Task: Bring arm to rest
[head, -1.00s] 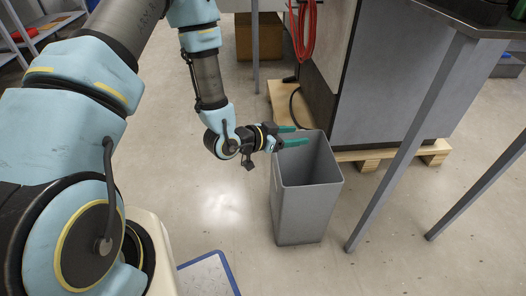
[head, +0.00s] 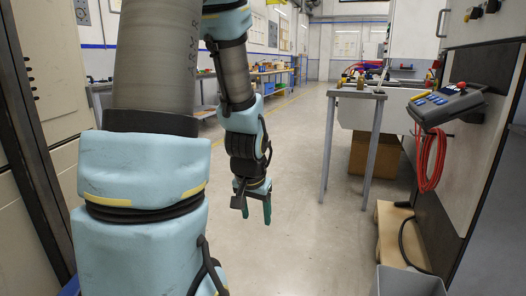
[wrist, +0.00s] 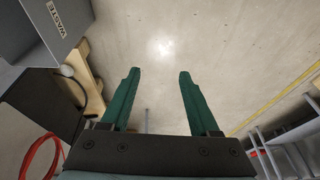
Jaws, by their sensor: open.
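My gripper (head: 256,205) hangs at the end of my arm in the middle of the head view, pointing down over bare floor. Its two green fingers are apart and nothing is between them. In the wrist view my gripper (wrist: 157,80) shows the same open fingers with only floor beyond them. My arm comes down from the top of the head view, with its large blue and grey links filling the left.
A grey bin (head: 408,281) stands at the lower right; the wrist view shows its lettered side (wrist: 60,22). A wooden pallet (head: 392,240), a red hose (head: 428,160) and a metal table (head: 356,93) are to the right. The floor (head: 300,240) between is clear.

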